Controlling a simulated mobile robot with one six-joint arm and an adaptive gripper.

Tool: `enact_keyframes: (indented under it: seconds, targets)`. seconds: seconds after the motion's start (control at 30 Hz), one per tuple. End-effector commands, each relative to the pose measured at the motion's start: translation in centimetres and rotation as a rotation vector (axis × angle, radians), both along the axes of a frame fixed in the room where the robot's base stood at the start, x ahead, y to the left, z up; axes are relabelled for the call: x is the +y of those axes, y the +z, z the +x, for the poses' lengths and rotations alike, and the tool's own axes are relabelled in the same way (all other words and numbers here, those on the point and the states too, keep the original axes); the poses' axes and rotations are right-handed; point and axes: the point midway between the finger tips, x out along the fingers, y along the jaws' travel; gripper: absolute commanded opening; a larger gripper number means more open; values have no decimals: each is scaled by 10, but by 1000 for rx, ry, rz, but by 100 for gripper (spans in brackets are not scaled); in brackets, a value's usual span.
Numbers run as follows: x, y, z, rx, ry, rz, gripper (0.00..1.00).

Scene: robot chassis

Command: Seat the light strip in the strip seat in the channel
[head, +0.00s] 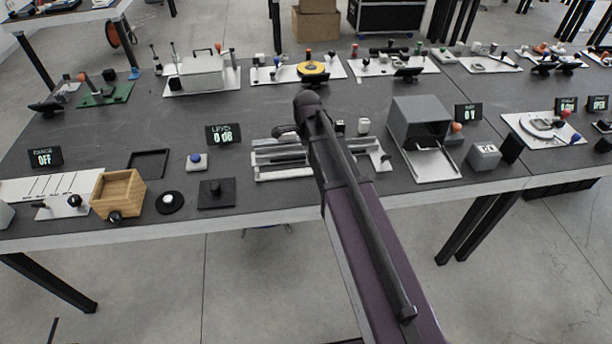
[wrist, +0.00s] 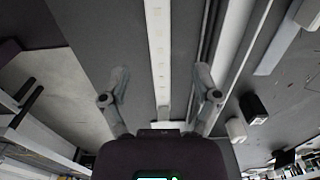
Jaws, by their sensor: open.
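The light strip (wrist: 158,45) is a long pale bar with a row of small dots. In the wrist view it runs from the top edge down between the two fingers of my gripper (wrist: 158,93). The fingers are open, apart from the strip on both sides. To the right of it lies the channel (wrist: 228,50), pale rails with dark grooves running the same way. I cannot tell which groove is the strip seat. In the head view the channel fixture (head: 283,172) sits near the table's front edge, partly hidden by my arm. My gripper is mostly hidden there.
A grey open box (head: 418,122) stands right of the fixture. A black square base with a knob (head: 216,194), a blue-button block (head: 196,162) and a wooden box (head: 118,192) stand to the left.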

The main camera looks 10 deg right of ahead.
Motion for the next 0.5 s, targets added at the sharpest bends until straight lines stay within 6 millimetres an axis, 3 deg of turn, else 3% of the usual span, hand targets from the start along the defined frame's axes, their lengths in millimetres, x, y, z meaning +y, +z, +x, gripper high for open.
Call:
enact_keyframes:
  seconds: [0.2,0.5]
  targets:
    - [0,-16,0,0,0,0,80]
    - [0,-17,0,0,0,0,80]
